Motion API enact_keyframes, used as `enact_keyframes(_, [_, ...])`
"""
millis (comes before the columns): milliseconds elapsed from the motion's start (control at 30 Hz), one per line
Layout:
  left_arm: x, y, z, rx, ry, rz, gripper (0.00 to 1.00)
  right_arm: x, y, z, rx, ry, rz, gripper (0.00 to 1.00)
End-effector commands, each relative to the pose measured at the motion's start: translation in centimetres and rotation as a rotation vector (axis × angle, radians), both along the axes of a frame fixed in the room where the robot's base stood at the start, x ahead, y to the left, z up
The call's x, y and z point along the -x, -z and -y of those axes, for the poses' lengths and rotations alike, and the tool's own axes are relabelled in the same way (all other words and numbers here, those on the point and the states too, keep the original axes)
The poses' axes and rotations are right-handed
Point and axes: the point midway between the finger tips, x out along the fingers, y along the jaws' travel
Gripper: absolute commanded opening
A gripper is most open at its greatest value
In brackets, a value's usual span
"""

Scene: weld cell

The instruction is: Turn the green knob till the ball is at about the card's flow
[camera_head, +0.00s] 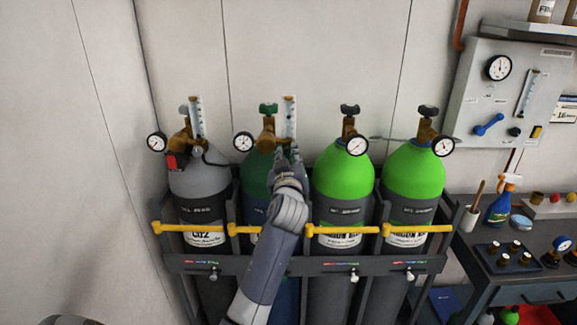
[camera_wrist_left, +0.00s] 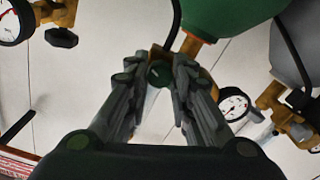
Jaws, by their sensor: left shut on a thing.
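My left gripper (camera_head: 287,157) is at the regulator of the second gas cylinder from the left, which has a dark green shoulder (camera_head: 257,170). In the left wrist view its fingers (camera_wrist_left: 158,75) close around a small round green knob (camera_wrist_left: 160,74), and the jaws are shut on it. The head view hides this knob behind the gripper. A clear flow tube with a scale (camera_head: 289,116) stands upright just above the gripper; its ball is too small to make out. I cannot identify the card. My right gripper is not in view.
A green valve handwheel (camera_head: 268,108) and a gauge (camera_head: 243,141) sit close to the gripper. A grey cylinder (camera_head: 199,181) stands left, two bright green ones (camera_head: 343,173) right. Yellow bars (camera_head: 345,229) cross the rack. A cluttered bench (camera_head: 540,282) is at right.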

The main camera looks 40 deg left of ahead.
Motion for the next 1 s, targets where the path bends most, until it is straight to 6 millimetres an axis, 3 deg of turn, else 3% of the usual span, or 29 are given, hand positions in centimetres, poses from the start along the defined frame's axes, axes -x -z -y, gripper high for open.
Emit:
enact_keyframes(300, [0.0,0.2,0.1,0.133,0.001,0.1,0.0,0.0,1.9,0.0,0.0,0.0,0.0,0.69])
enact_keyframes(900, [0.0,0.0,0.0,0.169,0.001,0.128,0.0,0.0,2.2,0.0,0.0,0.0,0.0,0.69])
enact_keyframes(933, [0.0,0.0,0.0,0.169,0.001,0.128,0.24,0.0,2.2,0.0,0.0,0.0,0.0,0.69])
enact_keyframes(1000, [0.0,0.0,0.0,0.169,0.001,0.128,0.4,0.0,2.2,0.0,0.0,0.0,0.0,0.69])
